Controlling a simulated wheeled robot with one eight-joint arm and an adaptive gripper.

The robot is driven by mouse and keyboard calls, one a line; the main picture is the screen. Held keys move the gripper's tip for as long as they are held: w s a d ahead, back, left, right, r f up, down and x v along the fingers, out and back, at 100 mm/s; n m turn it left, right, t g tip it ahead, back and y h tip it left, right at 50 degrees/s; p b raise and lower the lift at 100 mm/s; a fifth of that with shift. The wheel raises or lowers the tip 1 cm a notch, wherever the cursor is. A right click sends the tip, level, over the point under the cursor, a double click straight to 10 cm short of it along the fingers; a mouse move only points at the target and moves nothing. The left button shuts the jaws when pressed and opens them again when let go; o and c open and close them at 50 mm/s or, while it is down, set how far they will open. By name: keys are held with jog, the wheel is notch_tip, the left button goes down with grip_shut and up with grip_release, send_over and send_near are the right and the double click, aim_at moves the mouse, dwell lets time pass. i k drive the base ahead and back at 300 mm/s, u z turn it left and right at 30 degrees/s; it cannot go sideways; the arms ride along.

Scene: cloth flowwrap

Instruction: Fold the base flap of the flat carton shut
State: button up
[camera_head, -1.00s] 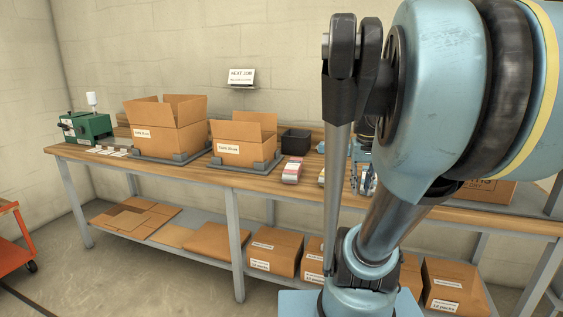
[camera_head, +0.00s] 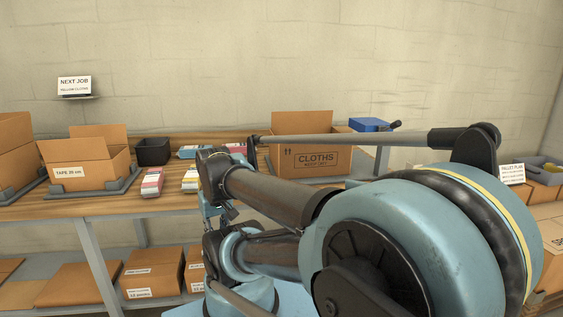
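The frame does not make clear which carton is the flat carton, and no base flap can be made out. A low open carton labelled TAPE 20 cm (camera_head: 82,172) stands in a grey tray (camera_head: 119,186) on the bench with flaps up. A taller open carton (camera_head: 16,165) is cut off at the left edge. A carton marked CLOTHS (camera_head: 315,163) stands at centre right, with a panel upright at its back. My gripper (camera_head: 229,213) shows only as a small metallic part behind my arm, in front of the bench; its fingers cannot be made out.
A black bin (camera_head: 153,151) and packs of cloths (camera_head: 152,183) are on the wooden bench (camera_head: 110,208). Closed cartons (camera_head: 150,270) fill the lower shelf. A blue device (camera_head: 370,125) is behind the CLOTHS carton. More cartons (camera_head: 545,215) stand at right. My arm hides much of the centre.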

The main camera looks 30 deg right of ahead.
aim_at(298, 122)
jog(key=z, duration=0.95)
jog(key=k, duration=0.15)
jog(key=z, duration=0.15)
